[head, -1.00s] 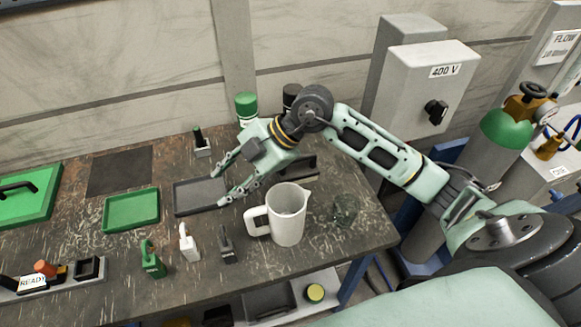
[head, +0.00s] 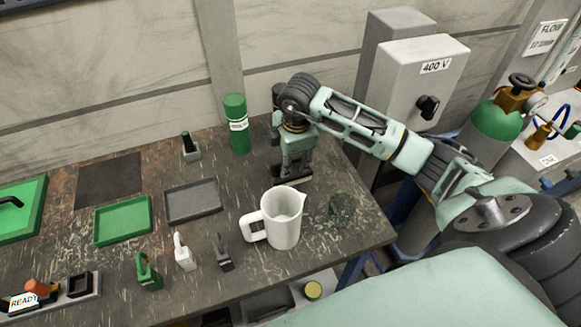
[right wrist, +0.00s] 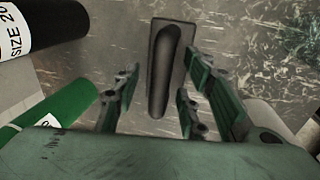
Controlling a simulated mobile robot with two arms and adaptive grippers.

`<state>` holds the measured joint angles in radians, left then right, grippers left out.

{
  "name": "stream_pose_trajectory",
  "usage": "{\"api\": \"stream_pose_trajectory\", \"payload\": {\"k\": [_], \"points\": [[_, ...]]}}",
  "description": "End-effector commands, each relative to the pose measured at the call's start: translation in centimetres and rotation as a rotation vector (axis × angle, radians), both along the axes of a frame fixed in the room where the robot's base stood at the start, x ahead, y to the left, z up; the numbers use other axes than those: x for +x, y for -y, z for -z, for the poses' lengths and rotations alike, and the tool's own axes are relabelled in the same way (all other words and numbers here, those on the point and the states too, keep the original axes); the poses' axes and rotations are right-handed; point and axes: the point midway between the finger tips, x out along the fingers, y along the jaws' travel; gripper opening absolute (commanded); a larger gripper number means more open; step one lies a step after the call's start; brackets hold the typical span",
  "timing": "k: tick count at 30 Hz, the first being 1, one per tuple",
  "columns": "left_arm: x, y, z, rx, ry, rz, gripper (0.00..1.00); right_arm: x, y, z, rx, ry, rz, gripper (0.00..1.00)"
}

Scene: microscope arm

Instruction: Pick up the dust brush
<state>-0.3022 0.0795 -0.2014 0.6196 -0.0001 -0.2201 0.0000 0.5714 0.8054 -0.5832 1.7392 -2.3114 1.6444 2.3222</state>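The dust brush appears to be the dark block with a long rounded handle (right wrist: 165,75) in the right wrist view; it lies on the bench. Whether the fingertips are level with the handle is hard to tell. My left gripper is not in view.
A green cylinder (head: 237,125) stands to the left, and a black one (right wrist: 38,28) is close by. A grey tray (head: 192,203) lies left of the pitcher.

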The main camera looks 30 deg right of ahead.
Motion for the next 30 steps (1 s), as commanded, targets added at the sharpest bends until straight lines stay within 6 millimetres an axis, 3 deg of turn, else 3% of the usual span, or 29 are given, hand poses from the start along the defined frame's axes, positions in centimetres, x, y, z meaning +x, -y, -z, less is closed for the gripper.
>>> {"api": "stream_pose_trajectory", "payload": {"k": [10, 23, 30], "points": [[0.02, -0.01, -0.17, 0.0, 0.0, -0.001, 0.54, 0.14, 0.02, 0.94, -0.001, 0.001, -0.002, 0.38], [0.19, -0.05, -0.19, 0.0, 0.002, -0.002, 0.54, 0.15, 0.03, 0.89, 0.001, 0.001, -0.001, 0.0], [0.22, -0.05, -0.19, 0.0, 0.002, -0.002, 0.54, 0.19, 0.04, 0.83, 0.0, 0.002, -0.001, 0.0]]}}
